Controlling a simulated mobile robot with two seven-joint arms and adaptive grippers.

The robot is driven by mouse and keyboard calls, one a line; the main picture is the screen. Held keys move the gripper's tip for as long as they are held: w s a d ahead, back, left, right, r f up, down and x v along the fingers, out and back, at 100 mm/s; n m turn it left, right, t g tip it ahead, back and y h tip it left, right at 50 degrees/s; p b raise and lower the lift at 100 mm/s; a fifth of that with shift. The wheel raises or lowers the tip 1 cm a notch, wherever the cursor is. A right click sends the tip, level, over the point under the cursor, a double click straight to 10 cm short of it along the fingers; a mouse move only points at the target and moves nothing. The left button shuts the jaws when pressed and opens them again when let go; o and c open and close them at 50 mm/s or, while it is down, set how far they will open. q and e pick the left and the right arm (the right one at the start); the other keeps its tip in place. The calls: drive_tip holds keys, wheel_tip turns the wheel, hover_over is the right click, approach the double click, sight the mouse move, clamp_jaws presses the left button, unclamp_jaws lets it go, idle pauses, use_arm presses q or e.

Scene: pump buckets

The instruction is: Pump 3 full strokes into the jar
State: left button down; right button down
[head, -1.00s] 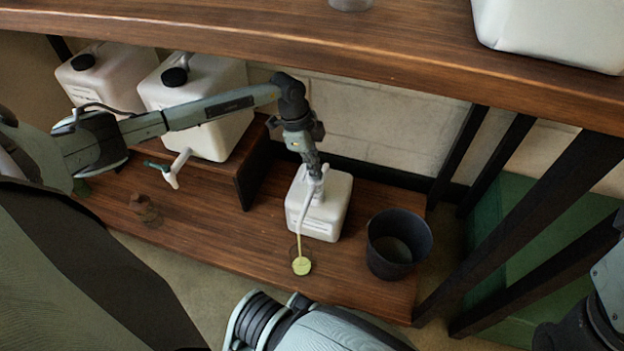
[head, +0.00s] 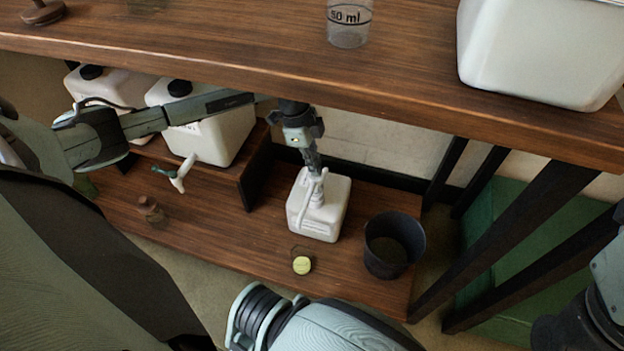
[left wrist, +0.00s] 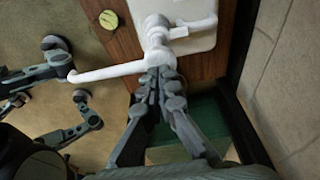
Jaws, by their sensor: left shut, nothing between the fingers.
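The white pump bucket (head: 318,222) stands on the low wooden shelf with its pump and spout on top. In the left wrist view the pump head (left wrist: 155,38) and long white spout (left wrist: 108,70) show clearly. The small clear jar (head: 302,262) stands in front of the bucket and holds yellow-green liquid; it also shows in the left wrist view (left wrist: 109,19). No stream shows between spout and jar. My left gripper (head: 314,168) is shut and empty, its fingertips at the top of the pump head; contact cannot be told. My right gripper is out of view.
A dark bin (head: 393,246) stands right of the pump bucket. Two white canisters (head: 215,135) stand left on a raised step, one with a tap (head: 180,174). The upper table (head: 270,65) overhangs my left arm and carries a measuring cup (head: 349,25) and a large white container (head: 535,50).

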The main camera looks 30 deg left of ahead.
sight(315, 177)
use_arm(q)
drive_tip(key=shift+f, duration=0.1)
idle(0.4)
drive_tip(key=shift+f+b, duration=1.05)
drive_tip(key=shift+f, duration=1.35)
drive_tip(key=shift+r, duration=0.1)
wheel_tip(315, 177, up, 5)
drive_tip(key=p, duration=0.5)
drive_tip(key=shift+p, duration=0.3)
drive_tip(key=shift+f, duration=0.2)
